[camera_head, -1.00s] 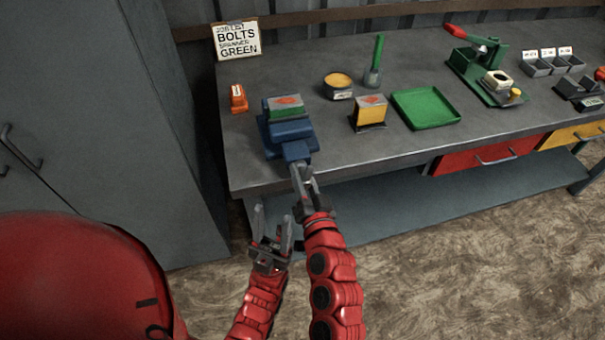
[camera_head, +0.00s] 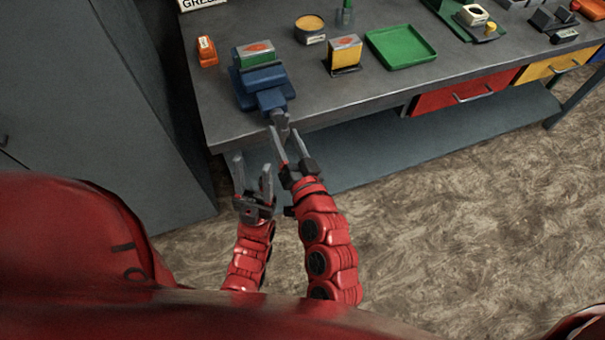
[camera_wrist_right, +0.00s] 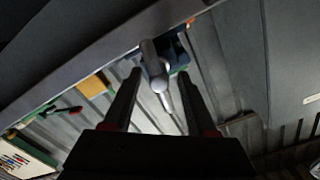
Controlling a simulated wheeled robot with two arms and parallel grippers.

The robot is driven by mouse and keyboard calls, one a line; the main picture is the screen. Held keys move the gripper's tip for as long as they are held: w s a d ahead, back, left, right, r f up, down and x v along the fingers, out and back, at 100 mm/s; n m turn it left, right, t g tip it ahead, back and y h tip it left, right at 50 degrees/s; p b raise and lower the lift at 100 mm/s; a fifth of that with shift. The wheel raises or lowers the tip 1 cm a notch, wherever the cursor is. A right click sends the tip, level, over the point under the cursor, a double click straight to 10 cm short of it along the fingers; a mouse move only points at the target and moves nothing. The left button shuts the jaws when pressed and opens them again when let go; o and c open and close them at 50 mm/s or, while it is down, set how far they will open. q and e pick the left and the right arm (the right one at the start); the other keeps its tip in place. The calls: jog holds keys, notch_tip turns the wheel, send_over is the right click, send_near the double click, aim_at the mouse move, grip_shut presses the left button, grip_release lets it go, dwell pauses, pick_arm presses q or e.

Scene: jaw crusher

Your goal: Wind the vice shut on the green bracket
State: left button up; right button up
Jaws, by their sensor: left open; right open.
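The blue vice (camera_head: 262,88) stands at the bench's front left edge. The green bracket (camera_head: 254,56), with a grey top and red mark, sits upright at its jaws; I cannot tell whether both jaws touch it. The grey screw end and handle (camera_head: 279,117) stick out over the front edge. My right gripper (camera_head: 286,138) is open at the handle. In the right wrist view the grey handle (camera_wrist_right: 158,78) shows between the open fingers, with apparent space on each side. My left gripper (camera_head: 252,164) is open and empty, lower and to the left, off the bench.
A yellow block (camera_head: 344,55) stands right of the vice, then a green tray (camera_head: 402,47). An orange object (camera_head: 207,50) and a round tin (camera_head: 309,29) are behind. A grey cabinet (camera_head: 90,90) is left. A shelf (camera_head: 400,145) runs below the bench.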

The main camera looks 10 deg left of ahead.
jog(key=v, duration=0.4)
jog(key=shift+s+d+f, duration=0.1)
jog(key=shift+s+d, duration=0.05)
jog(key=shift+s, duration=0.2)
jog(key=p, duration=0.5)
send_near(283, 137)
jog(key=shift+v, duration=2.05)
jog(key=shift+w+d, duration=0.1)
jog(key=shift+d, duration=0.05)
